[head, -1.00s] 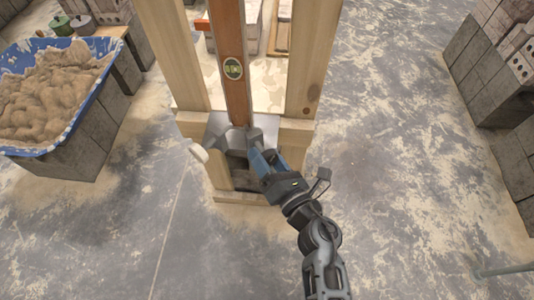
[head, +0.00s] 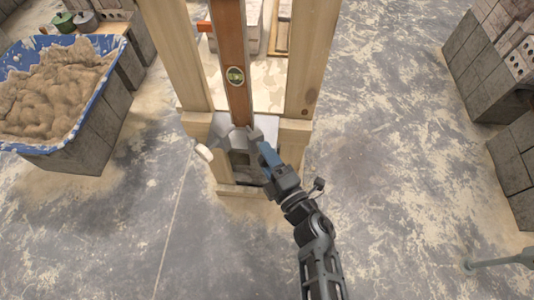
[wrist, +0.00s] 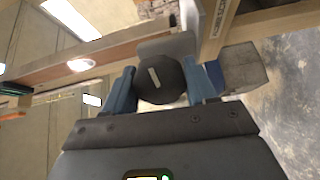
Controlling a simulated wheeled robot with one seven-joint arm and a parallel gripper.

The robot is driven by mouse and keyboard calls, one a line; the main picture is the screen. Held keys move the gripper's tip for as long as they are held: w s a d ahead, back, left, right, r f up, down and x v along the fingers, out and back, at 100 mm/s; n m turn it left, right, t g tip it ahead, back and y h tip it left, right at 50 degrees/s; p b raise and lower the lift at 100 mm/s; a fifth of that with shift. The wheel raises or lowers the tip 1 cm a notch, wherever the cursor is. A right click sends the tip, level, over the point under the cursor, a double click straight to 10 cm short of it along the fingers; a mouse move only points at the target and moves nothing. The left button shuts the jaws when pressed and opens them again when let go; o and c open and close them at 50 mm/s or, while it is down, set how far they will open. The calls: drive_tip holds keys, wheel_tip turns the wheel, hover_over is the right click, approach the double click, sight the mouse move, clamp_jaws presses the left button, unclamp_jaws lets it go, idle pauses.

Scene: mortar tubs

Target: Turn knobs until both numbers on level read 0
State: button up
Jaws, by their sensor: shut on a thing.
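The level (head: 230,40) is a long brown bar with a round vial, standing upright between two wooden posts above a grey metal bracket. Its numbers cannot be read in either view. A white knob (head: 204,152) sticks out at the bracket's left side. My gripper (head: 264,150), with blue fingers, is at the bracket's right side. In the wrist view, a dark round knob (wrist: 162,82) with a pale line mark sits between the two fingers, and my gripper is shut on it. The brown bar also runs across the upper left of the wrist view (wrist: 80,57).
Wooden posts (head: 312,55) stand on both sides of the level, close to my gripper. A blue tub (head: 90,112) of mortar rests on grey blocks at the left. Block stacks (head: 480,75) stand at the right. The floor (head: 400,170) between is open.

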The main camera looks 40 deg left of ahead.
drive_tip(key=m+p, duration=0.2)
drive_tip(key=m, duration=0.3)
drive_tip(key=shift+r+m, duration=0.1)
drive_tip(key=shift+m, duration=0.2)
drive_tip(key=m+p, duration=0.2)
drive_tip(key=m, duration=0.3)
drive_tip(key=shift+m, duration=0.3)
drive_tip(key=m+p, duration=0.1)
drive_tip(key=m, duration=0.4)
drive_tip(key=shift+w+p, duration=0.1)
drive_tip(key=shift+p, duration=0.3)
drive_tip(key=m+p, duration=0.1)
drive_tip(key=m, duration=0.4)
drive_tip(key=shift+m, duration=0.3)
drive_tip(key=o, duration=1)
drive_tip(key=shift+d, duration=0.15)
drive_tip(key=shift+v, duration=3.8)
